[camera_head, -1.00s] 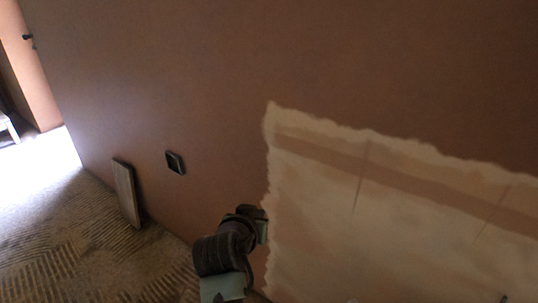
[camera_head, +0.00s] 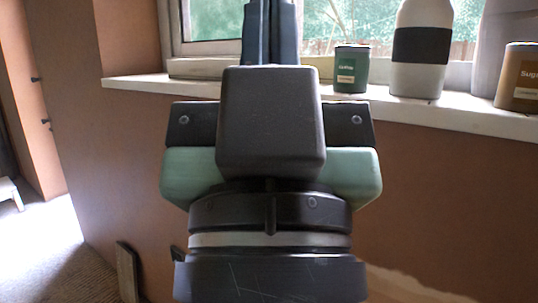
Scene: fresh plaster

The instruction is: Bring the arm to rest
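My gripper (camera_head: 270,35) is raised close in front of the camera, upright in the middle of the picture. It has a dark housing, green side parts and two dark fingers pointing up towards the window. The fingers lie side by side with no clear gap, so it looks shut, and I see nothing held in it. My wrist below it fills the lower middle of the view. The fingertips run out of the top of the picture.
A white windowsill (camera_head: 455,115) holds a green tin (camera_head: 351,70), a white bottle with a black band (camera_head: 421,75), a brown tin (camera_head: 522,80) and a grey vessel. A pale plaster patch (camera_head: 400,288) shows low right. A board (camera_head: 128,270) leans at the wall.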

